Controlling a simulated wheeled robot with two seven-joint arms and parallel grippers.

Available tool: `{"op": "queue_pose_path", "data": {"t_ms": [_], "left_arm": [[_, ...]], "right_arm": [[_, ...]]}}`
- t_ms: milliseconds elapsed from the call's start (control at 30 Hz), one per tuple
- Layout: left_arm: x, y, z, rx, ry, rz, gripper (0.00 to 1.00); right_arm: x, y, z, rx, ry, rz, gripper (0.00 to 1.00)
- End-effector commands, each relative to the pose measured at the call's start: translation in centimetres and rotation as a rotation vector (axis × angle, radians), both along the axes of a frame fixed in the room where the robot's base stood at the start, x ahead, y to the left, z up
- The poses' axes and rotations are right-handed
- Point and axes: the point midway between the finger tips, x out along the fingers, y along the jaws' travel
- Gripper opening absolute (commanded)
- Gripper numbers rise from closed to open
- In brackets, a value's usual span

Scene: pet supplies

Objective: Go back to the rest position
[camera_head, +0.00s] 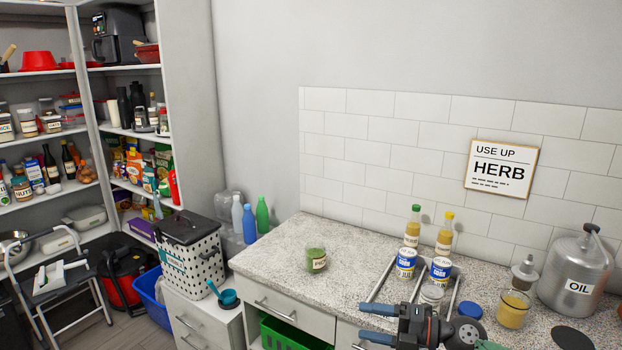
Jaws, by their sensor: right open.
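My right gripper (375,324) is at the bottom of the head view, right of the middle. Its two blue-tipped fingers point left and stand apart, with nothing between them. It is over the front edge of the speckled counter (272,262), in front of a wire rack (379,287). A small jar with green contents and a label (316,260) stands upright on the counter, left of the gripper and apart from it. My left gripper is not in view.
Near my right gripper are cans (406,262), two bottles with green and yellow caps (412,227), a yellow jar (513,309) and a metal oil can (575,275). A white perforated bin (190,255) and full shelves stand left. The counter around the green jar is clear.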

Motion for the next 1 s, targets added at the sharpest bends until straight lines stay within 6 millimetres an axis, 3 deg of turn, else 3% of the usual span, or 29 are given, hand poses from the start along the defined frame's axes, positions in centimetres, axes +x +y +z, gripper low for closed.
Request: {"op": "queue_pose_path", "data": {"t_ms": [100,233,367,467,667,767,867,1000], "left_arm": [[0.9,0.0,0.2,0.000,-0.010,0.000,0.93],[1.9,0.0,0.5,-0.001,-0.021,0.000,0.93],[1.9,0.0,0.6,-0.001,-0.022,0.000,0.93],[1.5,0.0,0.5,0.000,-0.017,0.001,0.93],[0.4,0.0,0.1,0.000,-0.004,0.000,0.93],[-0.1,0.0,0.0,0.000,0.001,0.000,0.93],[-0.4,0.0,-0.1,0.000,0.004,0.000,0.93],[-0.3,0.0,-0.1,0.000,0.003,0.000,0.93]], "right_arm": [[-0.3,1.0,1.6,0.224,0.038,-0.126,0.70],[0.0,0.4,2.6,0.437,0.107,-0.294,0.70],[0.2,-1.5,2.2,0.617,0.207,-0.487,0.70],[0.1,-3.3,0.8,0.729,0.304,-0.647,0.70],[-1.7,-7.2,-4.6,0.875,0.551,-0.981,0.70],[-3.6,-8.8,-8.2,0.909,0.697,-1.149,0.70],[-6.4,-9.9,-12.1,0.912,0.860,-1.310,0.70],[-11.6,-10.6,-17.5,0.868,1.109,-1.515,0.70]]}}
